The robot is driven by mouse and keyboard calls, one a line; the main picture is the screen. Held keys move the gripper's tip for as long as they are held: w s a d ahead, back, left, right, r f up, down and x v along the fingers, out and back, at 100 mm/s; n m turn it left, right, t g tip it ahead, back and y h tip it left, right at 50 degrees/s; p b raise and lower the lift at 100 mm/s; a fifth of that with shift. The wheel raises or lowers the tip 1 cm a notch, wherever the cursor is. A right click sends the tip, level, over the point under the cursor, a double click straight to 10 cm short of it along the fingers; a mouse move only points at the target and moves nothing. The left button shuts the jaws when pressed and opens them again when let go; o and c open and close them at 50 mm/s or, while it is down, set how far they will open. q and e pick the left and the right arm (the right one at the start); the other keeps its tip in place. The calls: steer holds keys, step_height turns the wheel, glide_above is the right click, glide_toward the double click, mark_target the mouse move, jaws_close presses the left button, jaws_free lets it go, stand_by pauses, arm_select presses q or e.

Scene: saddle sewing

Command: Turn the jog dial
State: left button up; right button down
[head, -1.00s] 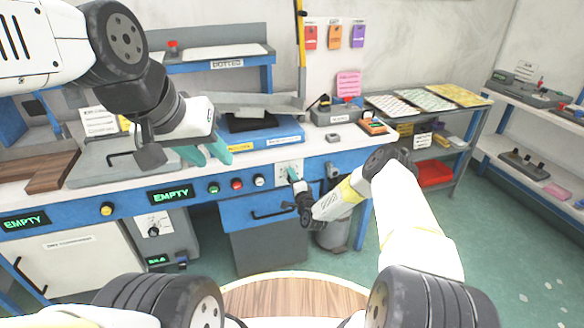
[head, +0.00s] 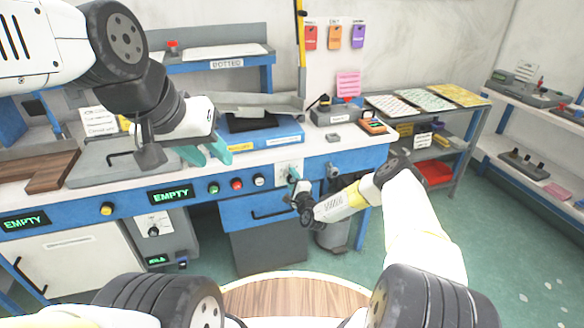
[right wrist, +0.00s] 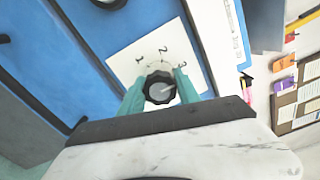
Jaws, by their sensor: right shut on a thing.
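The jog dial (right wrist: 160,87) is a dark ribbed knob with a light pointer line, on a white plate (right wrist: 133,57) marked 1, 2 and 3. My right gripper (right wrist: 161,90) is shut on the dial, with a teal finger on each side of it. In the head view my right gripper (head: 293,177) is at the plate on the bench's blue front, and it hides most of the dial. My left gripper (head: 208,154) is in the air above the bench. Its teal fingers are apart with nothing between them.
Green, red and white buttons (head: 236,186) sit left of the dial on the blue front. A drawer handle (head: 272,213) is below it. A blue machine base (head: 262,138) stands on the bench above. A grey bin (head: 333,234) is under the bench's right end.

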steer(key=shift+f, duration=0.1)
steer(key=c, duration=0.9)
jaws_free()
steer(key=shift+o, duration=0.2)
steer(key=v, duration=0.8)
steer(key=shift+w, duration=0.1)
